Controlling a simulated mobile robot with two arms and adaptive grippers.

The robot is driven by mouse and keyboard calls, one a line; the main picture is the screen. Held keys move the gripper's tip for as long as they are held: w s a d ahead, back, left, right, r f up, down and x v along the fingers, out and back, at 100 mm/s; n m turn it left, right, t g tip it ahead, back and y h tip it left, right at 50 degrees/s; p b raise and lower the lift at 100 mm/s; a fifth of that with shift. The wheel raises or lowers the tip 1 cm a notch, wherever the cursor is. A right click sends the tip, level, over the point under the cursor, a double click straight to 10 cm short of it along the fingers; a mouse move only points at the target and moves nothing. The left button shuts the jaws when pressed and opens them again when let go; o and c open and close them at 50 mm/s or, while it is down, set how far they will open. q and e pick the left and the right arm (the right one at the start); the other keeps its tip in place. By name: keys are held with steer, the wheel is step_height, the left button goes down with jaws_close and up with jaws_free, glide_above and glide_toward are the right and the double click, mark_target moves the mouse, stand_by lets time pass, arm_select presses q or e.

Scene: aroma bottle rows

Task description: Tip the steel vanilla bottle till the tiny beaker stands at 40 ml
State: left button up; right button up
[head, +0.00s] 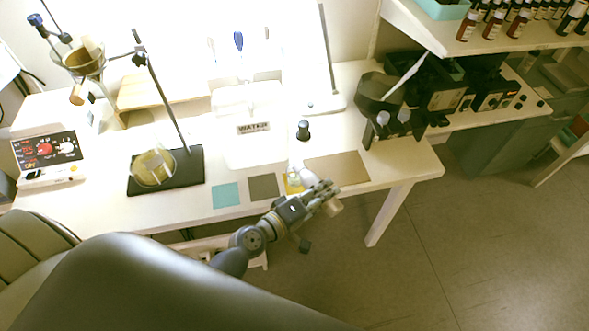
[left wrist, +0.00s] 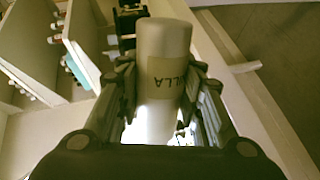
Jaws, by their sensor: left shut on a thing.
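My left gripper (head: 322,194) is shut on the pale vanilla bottle (head: 334,208), held over the table's front edge. The bottle looks tilted, with one end toward the upper left by the yellow square and the other toward the lower right. In the left wrist view the bottle (left wrist: 163,40) sits between both fingers, with part of its label reading "ILLA". A small clear glass, likely the tiny beaker (head: 293,181), stands on the yellow square, partly hidden by the bottle and gripper. Its liquid level is too small to read. My right gripper is out of view.
A teal square (head: 225,195), a grey square (head: 264,187) and a brown mat (head: 338,169) lie along the front of the table. A dark-capped bottle (head: 303,131) stands behind. A stand (head: 190,165) with a glass vessel is at left; dark equipment (head: 380,115) is at right.

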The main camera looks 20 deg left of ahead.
arm_select(q)
steer(key=shift+r, duration=0.25)
stand_by(0.5)
steer(key=shift+f, duration=0.1)
steer(key=shift+d+f+m+b, duration=0.1)
steer(key=shift+f+m+b, duration=0.2)
steer(key=shift+f+b, duration=0.3)
steer(key=shift+f+m+y+b, duration=0.3)
steer(key=shift+f+m+b, duration=0.2)
steer(key=shift+m, duration=0.1)
steer(key=shift+r, duration=0.1)
steer(key=shift+w+a+r+m+t, duration=0.15)
steer(key=shift+a+m+t, duration=0.2)
steer(key=shift+m, duration=0.45)
steer(key=m, duration=0.1)
steer(key=m+t, duration=0.1)
steer(key=a+m+y, duration=0.1)
steer(key=shift+w+r+p, duration=0.3)
